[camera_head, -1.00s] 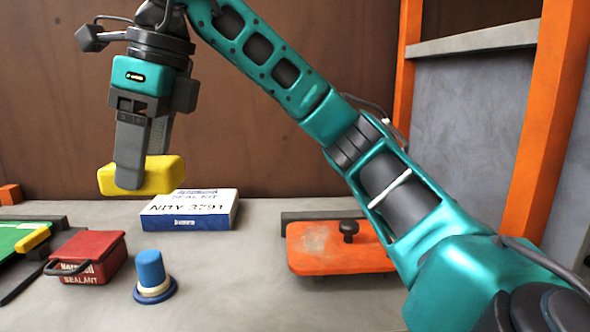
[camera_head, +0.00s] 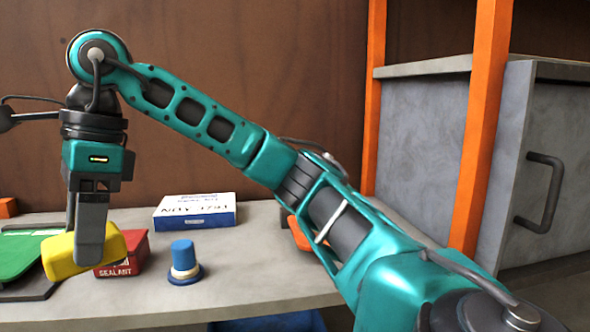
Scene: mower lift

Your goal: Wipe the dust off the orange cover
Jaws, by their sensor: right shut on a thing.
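My right gripper (camera_head: 90,245) is shut on a yellow sponge-like block (camera_head: 62,262) at the left of the head view. The block is held above the bench, in front of the red sealant box. The orange cover (camera_head: 299,236) lies on the bench near the middle. My right arm hides most of it, and only its left edge shows, so its dust cannot be seen now. My left gripper is not in view.
The red sealant box (camera_head: 134,252), a blue-capped item (camera_head: 184,262) and a white-and-blue seal kit box (camera_head: 195,211) stand on the bench (camera_head: 255,275). A green mat (camera_head: 18,258) lies at left. A grey cabinet (camera_head: 515,150) with a handle stands at right.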

